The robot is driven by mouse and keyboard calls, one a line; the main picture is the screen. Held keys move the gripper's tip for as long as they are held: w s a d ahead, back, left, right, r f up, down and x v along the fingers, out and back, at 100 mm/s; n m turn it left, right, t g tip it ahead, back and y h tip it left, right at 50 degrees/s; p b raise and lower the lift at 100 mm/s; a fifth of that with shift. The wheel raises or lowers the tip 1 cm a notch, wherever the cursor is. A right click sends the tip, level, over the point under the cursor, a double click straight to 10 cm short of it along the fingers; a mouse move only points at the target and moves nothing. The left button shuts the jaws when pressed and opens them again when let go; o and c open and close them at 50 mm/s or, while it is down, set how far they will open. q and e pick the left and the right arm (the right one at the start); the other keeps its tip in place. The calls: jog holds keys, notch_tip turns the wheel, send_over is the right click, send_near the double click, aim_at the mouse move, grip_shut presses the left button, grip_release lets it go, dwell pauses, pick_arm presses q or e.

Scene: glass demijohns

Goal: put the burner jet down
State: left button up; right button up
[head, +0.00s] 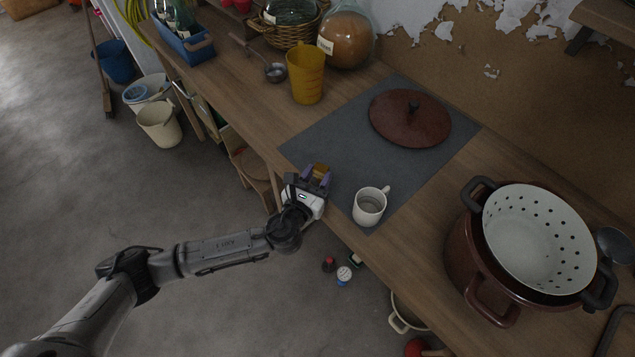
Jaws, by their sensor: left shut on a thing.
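My left gripper (315,178) is at the front edge of the wooden counter, by the near left edge of the dark grey mat. It is shut on a small brass-coloured piece, the burner jet (321,170), which shows just beyond the fingertips. The fingers hide part of the jet, and I cannot tell whether it touches the surface below. My right gripper is not in view.
A white mug (369,207) stands on the grey mat (330,145), right of the gripper. A brown lid (410,118) lies farther back. A pot with a white colander (538,240) is at right. The mat's left half is clear.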

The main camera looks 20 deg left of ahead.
pick_arm(q)
notch_tip(320, 180, down, 3)
jog(key=shift+r+b, duration=0.2)
jog(key=shift+b, duration=0.15)
jog(key=o, duration=0.9)
jog(key=shift+o, duration=0.2)
jog(key=shift+s, duration=0.1)
jog(key=shift+s, duration=0.25)
jog(key=s+p, duration=0.2)
jog(key=s, duration=0.9)
jog(key=shift+s+a, duration=0.15)
jog(key=shift+a, duration=0.3)
jog(key=shift+n, duration=0.3)
